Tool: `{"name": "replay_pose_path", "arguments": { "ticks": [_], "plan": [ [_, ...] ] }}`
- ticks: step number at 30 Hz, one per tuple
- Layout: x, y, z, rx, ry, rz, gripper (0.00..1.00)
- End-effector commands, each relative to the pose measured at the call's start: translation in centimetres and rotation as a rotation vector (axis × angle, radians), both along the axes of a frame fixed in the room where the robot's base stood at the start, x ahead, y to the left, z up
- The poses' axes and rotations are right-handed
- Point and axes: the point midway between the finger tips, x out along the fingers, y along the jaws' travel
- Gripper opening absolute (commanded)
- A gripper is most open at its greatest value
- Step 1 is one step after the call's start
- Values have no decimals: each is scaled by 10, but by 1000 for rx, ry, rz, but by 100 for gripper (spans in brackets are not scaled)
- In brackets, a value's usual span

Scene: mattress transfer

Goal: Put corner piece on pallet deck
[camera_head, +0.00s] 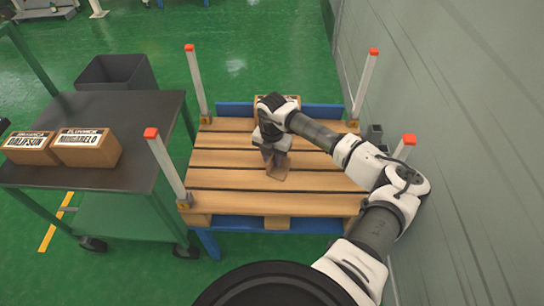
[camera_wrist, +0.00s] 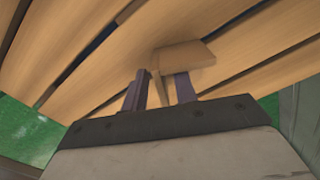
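The corner piece (camera_head: 278,173) is a small brown L-shaped piece at the middle of the wooden pallet deck (camera_head: 225,178). It appears to rest on the slats, though its underside is hidden. In the wrist view, one flange of the corner piece (camera_wrist: 187,54) spreads beyond the fingers and the other stands edge-on between them. My gripper (camera_head: 273,158) points down over the deck, and its dark fingers also show in the wrist view (camera_wrist: 161,88). They stand apart, one on each side of the flange, with narrow gaps visible. My gripper looks open around the piece.
Red-topped posts (camera_head: 166,165) stand at the pallet corners. A box (camera_head: 276,101) sits at the pallet's back edge, partly behind my wrist. A dark cart (camera_head: 140,125) with labelled boxes (camera_head: 87,148) stands at left. A grey wall (camera_head: 470,120) closes the right side.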

Motion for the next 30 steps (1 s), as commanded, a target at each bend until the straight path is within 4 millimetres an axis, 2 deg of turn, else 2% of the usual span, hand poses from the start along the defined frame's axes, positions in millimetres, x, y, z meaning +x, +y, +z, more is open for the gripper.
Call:
{"name": "replay_pose_path", "arguments": {
  "ticks": [4,8,18,22,30],
  "plan": [
    [0,0,3,0,0,0,28],
    [1,-1,16,-2,-2,0,28],
    [1,0,88,-2,-4,0,28],
    [1,0,108,-2,-2,0,28],
    [0,0,123,0,0,1,28]
  ]
}}
